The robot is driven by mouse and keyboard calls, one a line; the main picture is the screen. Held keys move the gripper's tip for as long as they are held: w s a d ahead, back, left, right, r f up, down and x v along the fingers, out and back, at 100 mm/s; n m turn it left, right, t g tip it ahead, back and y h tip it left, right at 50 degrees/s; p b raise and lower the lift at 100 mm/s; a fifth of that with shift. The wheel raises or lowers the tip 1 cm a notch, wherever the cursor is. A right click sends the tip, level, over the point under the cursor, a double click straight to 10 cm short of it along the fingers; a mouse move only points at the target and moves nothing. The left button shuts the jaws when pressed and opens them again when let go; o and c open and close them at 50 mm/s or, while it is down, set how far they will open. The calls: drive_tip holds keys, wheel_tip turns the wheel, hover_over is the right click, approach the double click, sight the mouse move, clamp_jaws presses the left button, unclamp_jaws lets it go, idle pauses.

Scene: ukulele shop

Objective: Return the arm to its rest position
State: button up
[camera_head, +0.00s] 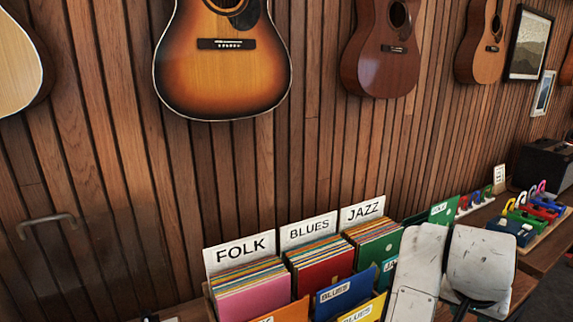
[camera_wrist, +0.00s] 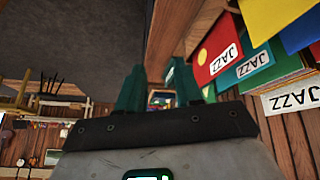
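My arm's worn white links (camera_head: 450,262) show at the lower right in the head view, in front of the right end of the record bins. My gripper's fingers are not clear there. In the wrist view, my gripper (camera_wrist: 157,80) shows its teal fingers apart, with background visible between them and nothing held.
Record bins marked FOLK (camera_head: 240,250), BLUES (camera_head: 308,229) and JAZZ (camera_head: 362,210) stand along the slatted wall. Guitars (camera_head: 225,75) hang above. A wooden tray of colourful items (camera_head: 535,218) is at the right. Grey floor (camera_wrist: 60,35) is open at the upper left in the wrist view.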

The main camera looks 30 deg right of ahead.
drive_tip(key=s+a+f+n+y, duration=0.1)
drive_tip(key=s+a+f+n, duration=0.2)
drive_tip(key=a+f+n, duration=0.45)
drive_tip(key=s+a+f+n+y, duration=0.2)
drive_tip(key=s+a+f+n, duration=0.15)
drive_tip(key=f, duration=0.75)
drive_tip(key=s+a+f+n+y, duration=0.1)
drive_tip(key=s+a+f+y, duration=0.1)
drive_tip(key=s+a+f, duration=0.4)
drive_tip(key=s+a, duration=0.1)
drive_tip(key=a, duration=0.2)
drive_tip(key=shift+s+a+f+n+y, duration=0.2)
drive_tip(key=shift+n+y, duration=0.1)
drive_tip(key=shift+n, duration=0.1)
drive_tip(key=shift+d, duration=0.1)
